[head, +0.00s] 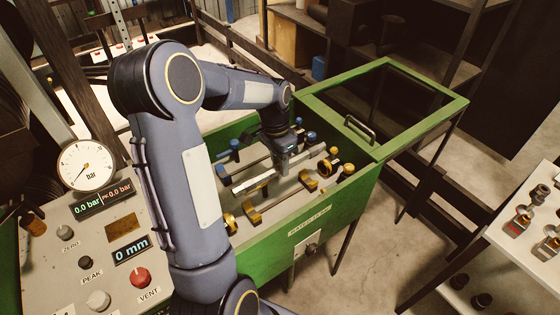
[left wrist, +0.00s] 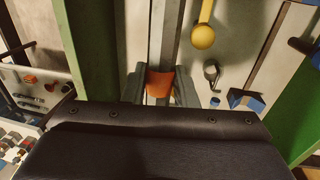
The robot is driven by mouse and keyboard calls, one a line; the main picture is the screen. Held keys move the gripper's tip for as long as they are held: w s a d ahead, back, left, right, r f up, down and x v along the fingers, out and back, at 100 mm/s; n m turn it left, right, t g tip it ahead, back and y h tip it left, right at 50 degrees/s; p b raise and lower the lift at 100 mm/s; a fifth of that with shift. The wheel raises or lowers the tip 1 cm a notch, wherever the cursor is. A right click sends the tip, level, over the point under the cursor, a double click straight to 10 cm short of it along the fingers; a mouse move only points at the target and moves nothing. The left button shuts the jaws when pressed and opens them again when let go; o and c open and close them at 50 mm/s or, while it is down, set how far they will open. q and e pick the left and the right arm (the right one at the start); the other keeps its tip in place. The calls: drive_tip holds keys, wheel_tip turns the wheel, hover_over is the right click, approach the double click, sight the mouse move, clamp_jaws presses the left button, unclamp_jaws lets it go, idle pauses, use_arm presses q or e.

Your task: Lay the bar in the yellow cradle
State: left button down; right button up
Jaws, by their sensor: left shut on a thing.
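My left gripper (head: 287,170) reaches down into the open green bin and is shut on a grey metal bar (head: 254,184). In the left wrist view, the bar (left wrist: 166,35) runs between the two fingers (left wrist: 160,88), with an orange patch (left wrist: 160,82) showing there. Yellow cradle parts (head: 252,216) (head: 308,182) stand on the near side of the bin. The bar looks apart from them, nearer the middle, but its exact height is unclear. Blue-ended parts (head: 224,178) stand on the far side. My right gripper is not in view.
The green bin's walls (head: 330,205) surround the work area, and its lid (head: 440,110) lies open at the right. A gauge panel (head: 85,235) stands at the left. A white shelf (head: 530,245) with small parts is at the far right.

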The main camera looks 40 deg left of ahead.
use_arm(q)
wheel_tip(320, 180, down, 7)
drive_tip(key=b, duration=0.4)
drive_tip(key=shift+r+b, duration=0.2)
drive_tip(key=shift+b, duration=0.2)
drive_tip(key=shift+f+b, duration=1.5)
drive_tip(key=shift+f, duration=0.7)
drive_tip(key=c, duration=1.1)
unclamp_jaws()
drive_tip(key=r, duration=0.5)
drive_tip(key=a+r, duration=0.1)
drive_tip(key=r, duration=0.1)
drive_tip(key=shift+w+r, duration=0.15)
drive_tip(key=shift+r, duration=0.2)
